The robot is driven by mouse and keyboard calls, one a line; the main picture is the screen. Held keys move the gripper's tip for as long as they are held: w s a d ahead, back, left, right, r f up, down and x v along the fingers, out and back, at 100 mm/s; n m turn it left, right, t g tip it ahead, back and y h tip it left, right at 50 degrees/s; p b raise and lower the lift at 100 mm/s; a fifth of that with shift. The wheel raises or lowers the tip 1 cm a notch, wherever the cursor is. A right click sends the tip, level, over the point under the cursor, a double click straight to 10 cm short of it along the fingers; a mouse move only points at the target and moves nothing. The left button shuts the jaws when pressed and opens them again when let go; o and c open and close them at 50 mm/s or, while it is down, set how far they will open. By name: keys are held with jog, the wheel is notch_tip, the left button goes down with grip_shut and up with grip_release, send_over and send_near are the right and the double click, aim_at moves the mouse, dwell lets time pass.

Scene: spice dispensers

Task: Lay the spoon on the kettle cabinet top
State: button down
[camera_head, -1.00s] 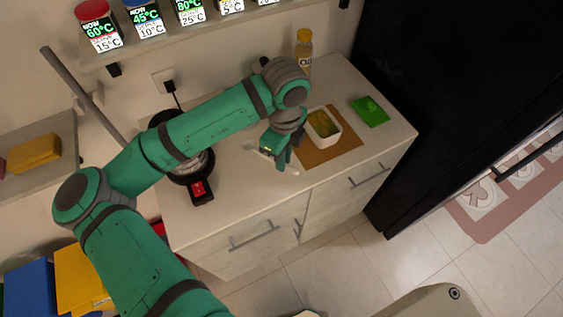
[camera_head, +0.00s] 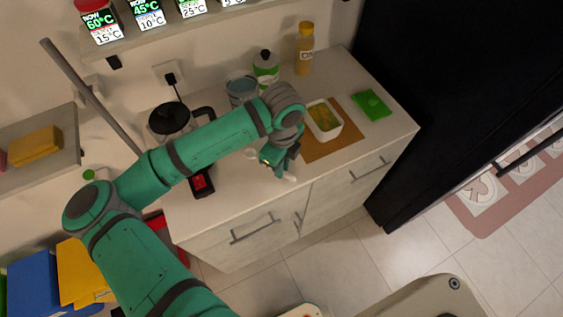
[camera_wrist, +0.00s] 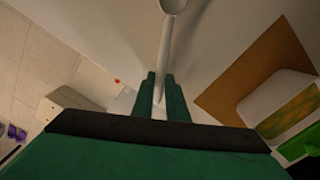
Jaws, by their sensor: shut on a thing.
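My gripper (camera_head: 279,171) is shut on the pale spoon (camera_head: 290,180) over the front middle of the light cabinet top (camera_head: 236,193). In the wrist view, the spoon (camera_wrist: 166,48) extends past my fingertips (camera_wrist: 163,82), bowl at the top edge and handle between the fingers. The spoon is close above or touching the surface; I cannot tell which. A glass kettle with a black lid (camera_head: 169,118) stands on the left of the same top, partly behind my arm.
A white tub with yellow-green contents (camera_head: 323,127) stands on a brown mat (camera_head: 338,147) right of my gripper. A green packet (camera_head: 371,104), an oil bottle (camera_head: 305,48), a green-and-white bottle (camera_head: 266,68) and a glass container (camera_head: 241,90) are further back.

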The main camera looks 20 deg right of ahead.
jog(key=shift+f, duration=0.25)
jog(key=c, duration=1.7)
grip_release()
jog(key=shift+o, duration=0.2)
notch_tip(320, 180, up, 11)
jog(key=shift+d+f, duration=0.1)
jog(key=shift+f, duration=0.05)
